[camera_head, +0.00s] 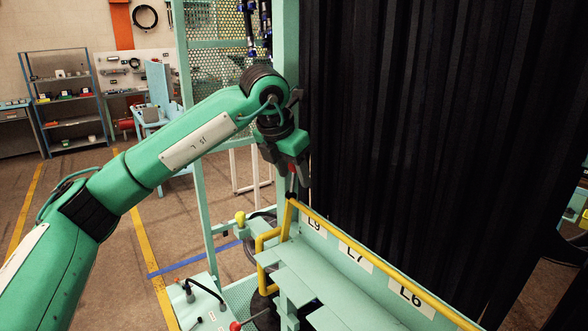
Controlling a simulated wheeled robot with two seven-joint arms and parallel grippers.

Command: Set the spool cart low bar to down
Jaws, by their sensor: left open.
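The spool cart (335,270) stands at lower centre right, a pale green frame with plates marked L9, L7 and L6. A long yellow bar (385,268) runs along its top edge, sloping down to the right in the picture. A bent yellow bar (263,252) stands at its left end. I cannot tell which of these is the low bar. My left gripper (296,178) points down just above the far left end of the long yellow bar. It is open, and I see nothing held in it. Any contact with the bar is unclear. My right gripper is out of view.
A black curtain (410,130) hangs close behind the cart. A green post (286,60) and mesh panel (215,45) stand behind my left arm. A pale green panel with a red-knobbed lever (236,326) lies at the bottom. Open floor (100,270) is at left.

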